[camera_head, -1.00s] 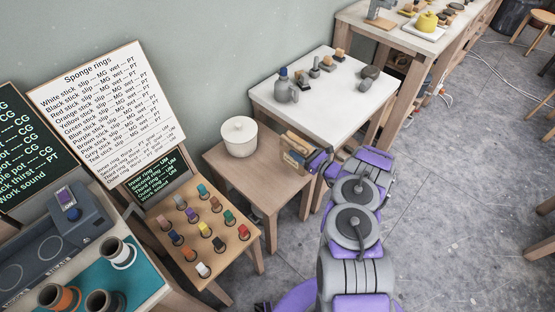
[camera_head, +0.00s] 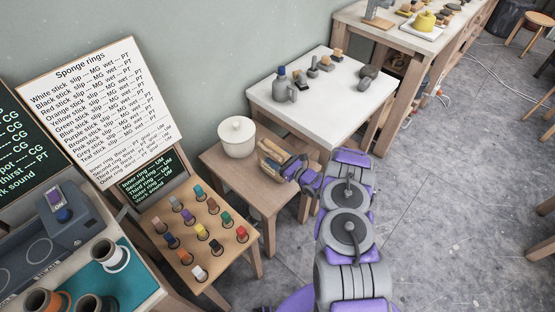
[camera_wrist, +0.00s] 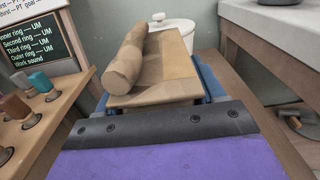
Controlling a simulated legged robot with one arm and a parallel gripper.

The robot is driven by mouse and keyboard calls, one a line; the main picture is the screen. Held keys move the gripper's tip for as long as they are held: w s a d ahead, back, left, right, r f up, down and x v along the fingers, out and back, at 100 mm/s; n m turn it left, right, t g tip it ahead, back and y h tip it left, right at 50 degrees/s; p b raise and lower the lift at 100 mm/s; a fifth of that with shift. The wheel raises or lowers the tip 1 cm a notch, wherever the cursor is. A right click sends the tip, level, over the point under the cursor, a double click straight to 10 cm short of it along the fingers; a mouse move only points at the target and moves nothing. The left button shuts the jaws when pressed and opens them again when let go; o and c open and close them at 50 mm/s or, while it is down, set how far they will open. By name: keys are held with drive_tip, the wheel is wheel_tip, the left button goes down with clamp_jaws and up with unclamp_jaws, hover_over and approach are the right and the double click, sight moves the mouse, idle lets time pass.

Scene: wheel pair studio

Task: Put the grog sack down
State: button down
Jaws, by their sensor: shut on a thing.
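The grog sack (camera_head: 268,150) is a tan, blocky bag held in my gripper (camera_head: 284,163) over the small wooden table (camera_head: 220,167). In the wrist view the sack (camera_wrist: 170,68) has a rolled top along its left side. My gripper's blue jaws (camera_wrist: 155,92) show at both sides of it, shut on it. The sack is close to the tabletop, but I cannot tell whether it touches. Its underside is hidden.
A white lidded pot (camera_head: 237,138) stands on the same table, just beyond the sack. A white-topped table (camera_head: 330,98) with tools is behind to the right. A rack of coloured sticks (camera_head: 225,242) is at the left. Bare tabletop shows at the front left.

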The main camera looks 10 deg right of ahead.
drive_tip(key=shift+d, duration=0.4)
drive_tip(key=shift+c, duration=2.4)
unclamp_jaws()
drive_tip(key=o, duration=0.4)
drive_tip(key=shift+a, duration=0.25)
drive_tip(key=shift+c, duration=0.2)
